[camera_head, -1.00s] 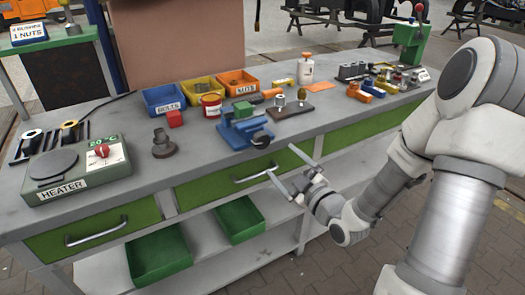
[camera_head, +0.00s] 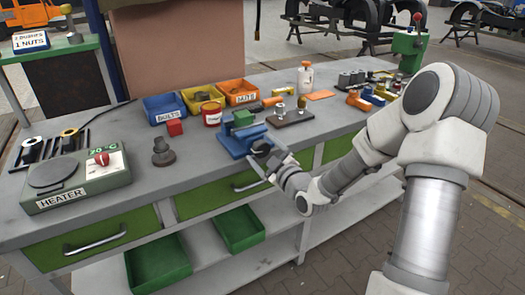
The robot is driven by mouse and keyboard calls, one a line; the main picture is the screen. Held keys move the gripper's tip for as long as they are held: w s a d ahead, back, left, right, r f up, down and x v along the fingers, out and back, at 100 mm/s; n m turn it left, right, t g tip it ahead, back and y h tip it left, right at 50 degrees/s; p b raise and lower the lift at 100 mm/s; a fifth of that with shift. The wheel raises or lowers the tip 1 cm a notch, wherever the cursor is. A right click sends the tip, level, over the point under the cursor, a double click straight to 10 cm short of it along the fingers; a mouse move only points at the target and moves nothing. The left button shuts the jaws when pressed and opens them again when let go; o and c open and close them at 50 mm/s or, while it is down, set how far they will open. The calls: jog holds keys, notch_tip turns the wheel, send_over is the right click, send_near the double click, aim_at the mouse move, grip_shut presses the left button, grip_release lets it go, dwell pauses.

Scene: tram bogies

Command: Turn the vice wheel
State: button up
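The blue vice (camera_head: 236,143) stands at the front edge of the grey workbench, with a green block (camera_head: 243,118) at its top. Its dark round wheel (camera_head: 261,147) faces the front of the bench. My gripper (camera_head: 260,148) is at the wheel, with its two fingers apart, one on each side of it. I cannot tell whether either finger touches the wheel. My gripper's body partly covers the area just in front of the vice.
Blue, yellow and orange bins (camera_head: 237,92) stand behind the vice, with a red tin (camera_head: 211,114) nearer. A dark plate with metal pins (camera_head: 291,117) lies to the right. The heater (camera_head: 70,178) is at left. Drawer handles (camera_head: 97,243) project below the bench top.

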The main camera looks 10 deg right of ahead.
jog(key=c, duration=1.2)
jog(key=shift+c, duration=0.2)
jog(key=m+b, duration=0.1)
jog(key=m, duration=0.4)
jog(key=shift+m, duration=0.4)
jog(key=m, duration=0.6)
jog(key=shift+p, duration=0.4)
jog(key=o, duration=1.4)
